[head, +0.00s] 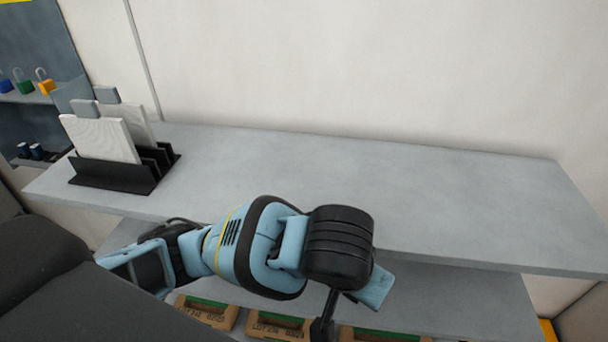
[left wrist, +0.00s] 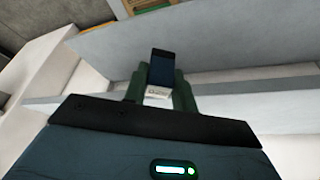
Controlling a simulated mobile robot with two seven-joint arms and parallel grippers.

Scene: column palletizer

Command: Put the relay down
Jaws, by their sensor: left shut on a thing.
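The relay (left wrist: 162,66) is a small dark block with a white label at its near end, in the left wrist view. My left gripper (left wrist: 159,78) is shut on it, with a green finger on each side. In the head view my left arm reaches in from the left in front of the grey shelf unit, and its black wrist (head: 338,248) overlaps the front edge of the upper shelf (head: 400,190). The relay cannot be made out in the head view. My right gripper is not in view.
A black rack (head: 115,177) holding white panels (head: 98,138) stands at the upper shelf's left end; the rest of that shelf is clear. Several labelled tan trays (head: 280,326) sit below on the lower shelf (head: 450,300). Padlocks (head: 46,88) hang at far left.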

